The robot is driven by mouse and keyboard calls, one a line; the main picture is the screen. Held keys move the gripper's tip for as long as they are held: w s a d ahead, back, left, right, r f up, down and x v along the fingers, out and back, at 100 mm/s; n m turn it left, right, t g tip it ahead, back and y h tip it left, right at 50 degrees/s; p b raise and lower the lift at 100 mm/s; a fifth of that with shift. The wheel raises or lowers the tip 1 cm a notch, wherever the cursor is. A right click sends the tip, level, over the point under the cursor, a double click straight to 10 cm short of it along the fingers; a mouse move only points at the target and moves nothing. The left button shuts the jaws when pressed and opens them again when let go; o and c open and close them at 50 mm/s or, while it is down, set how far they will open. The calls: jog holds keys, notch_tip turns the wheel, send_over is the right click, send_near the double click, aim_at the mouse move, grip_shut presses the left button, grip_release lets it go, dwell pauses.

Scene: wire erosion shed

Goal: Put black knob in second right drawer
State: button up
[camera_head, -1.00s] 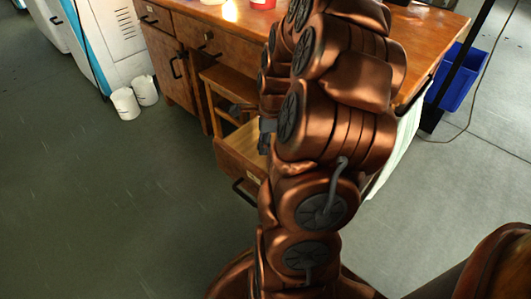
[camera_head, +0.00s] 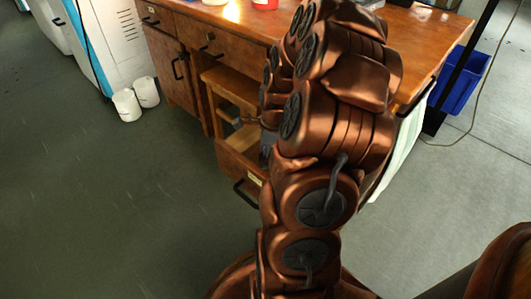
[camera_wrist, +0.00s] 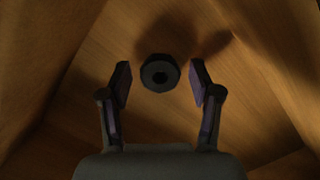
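The black knob (camera_wrist: 158,73) is a short round piece with a dark hole in its middle. In the wrist view it lies on a bare wooden floor with wooden walls around it. My gripper (camera_wrist: 160,85) is open above it, with one finger on each side and a visible gap between each finger and the knob. In the head view a pulled-out wooden drawer (camera_head: 237,164) with a dark handle stands low under the desk's right part. My arm hides much of this drawer, the gripper and the knob there.
The wooden desk (camera_head: 190,33) has other shut drawers and a cupboard door at left. A red container (camera_head: 264,4) stands on its top. Two white cylinders (camera_head: 127,104) stand on the floor beside a white machine. A blue bin (camera_head: 459,82) is at right. The left floor is clear.

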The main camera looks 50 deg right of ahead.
notch_tip(320, 180, up, 12)
jog(key=s+d+p, duration=0.1)
jog(key=p, duration=0.2)
jog(key=a+n, duration=0.2)
jog(key=a, duration=0.2)
jog(key=a+r+n+g, duration=0.1)
jog(key=a+n, duration=0.2)
jog(key=a, duration=0.1)
jog(key=s+a+r+n, duration=0.1)
jog(key=a+n, duration=0.2)
jog(key=a, duration=0.1)
jog(key=shift+g, duration=0.3)
jog(key=s+a+r+n+g+h, duration=0.1)
jog(key=s+a+n+g, duration=0.2)
jog(key=s+a+n, duration=1.3)
jog(key=n, duration=0.3)
jog(key=shift+s+a+g, duration=0.3)
jog(key=shift+s+a, duration=0.1)
jog(key=shift+r, duration=0.1)
